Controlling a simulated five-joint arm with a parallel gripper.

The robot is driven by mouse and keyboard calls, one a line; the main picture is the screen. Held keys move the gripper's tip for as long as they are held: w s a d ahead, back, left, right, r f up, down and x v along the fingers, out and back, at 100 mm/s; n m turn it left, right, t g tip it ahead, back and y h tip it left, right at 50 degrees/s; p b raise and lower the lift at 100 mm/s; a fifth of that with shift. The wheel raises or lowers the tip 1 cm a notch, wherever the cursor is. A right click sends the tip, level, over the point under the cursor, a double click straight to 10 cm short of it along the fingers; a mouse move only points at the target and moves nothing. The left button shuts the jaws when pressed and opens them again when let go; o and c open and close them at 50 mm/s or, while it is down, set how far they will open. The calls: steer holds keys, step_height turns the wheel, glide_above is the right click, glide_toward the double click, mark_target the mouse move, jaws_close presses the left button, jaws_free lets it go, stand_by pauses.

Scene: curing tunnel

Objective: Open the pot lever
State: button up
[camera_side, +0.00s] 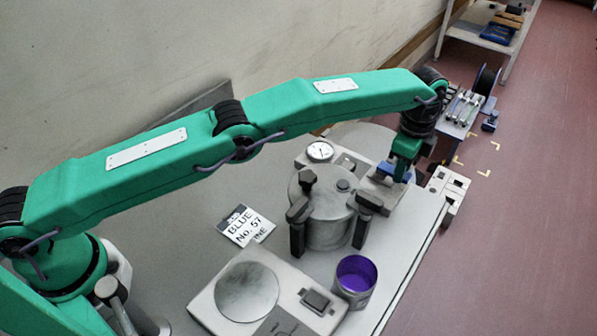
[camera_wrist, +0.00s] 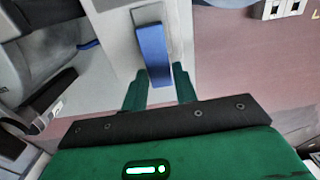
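The pot (camera_side: 325,205) is a grey metal cylinder with a round lid and dark clamp knobs, in the middle of the side view. A blue lever (camera_wrist: 152,48) stands on a grey block in the wrist view; a blue part also shows below my gripper in the side view (camera_side: 386,168). My gripper (camera_wrist: 160,88) has two green fingers, set apart, one on each side of the lever's near end. A gap shows at the right finger; contact at the left one cannot be told. In the side view my gripper (camera_side: 402,160) is just right of the pot.
A round gauge (camera_side: 320,151) is behind the pot. A cup of purple liquid (camera_side: 355,275) and a scale with a round plate (camera_side: 248,290) stand in front. The bench edge is close on the right.

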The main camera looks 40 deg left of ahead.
steer(key=o, duration=0.3)
steer(key=shift+s+m, duration=0.15)
steer(key=shift+m, duration=0.25)
